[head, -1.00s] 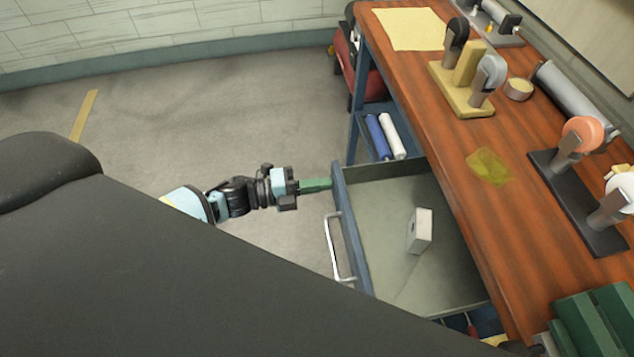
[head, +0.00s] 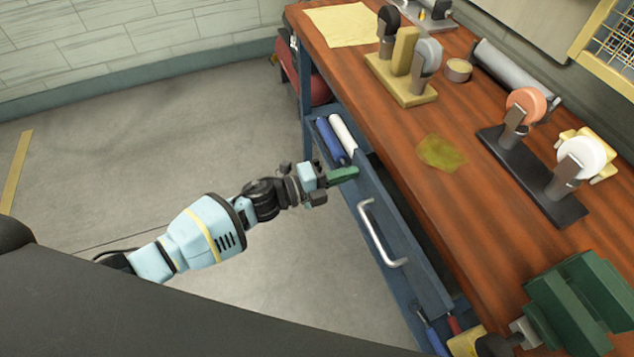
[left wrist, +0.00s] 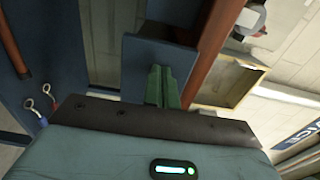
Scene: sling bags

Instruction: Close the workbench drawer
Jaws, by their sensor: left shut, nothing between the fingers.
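The workbench drawer (head: 408,240) is a blue-grey drawer under the wooden top, with a pale bar handle (head: 382,234) on its front. It stands out only a little from the bench, with a narrow dark gap behind its front panel. My left gripper (head: 345,174) is shut and empty. Its green fingertips are at the far end of the drawer front and appear to touch it. In the left wrist view the closed green fingers (left wrist: 162,88) point at a blue panel (left wrist: 155,55). The drawer's inside is mostly hidden. My right gripper is not in view.
The bench top (head: 400,150) holds tape dispensers, a yellow cloth (head: 342,24) and a green vise (head: 578,305). Blue and white rolls (head: 332,140) lie on a shelf beyond the drawer. The floor (head: 200,130) left of the bench is clear.

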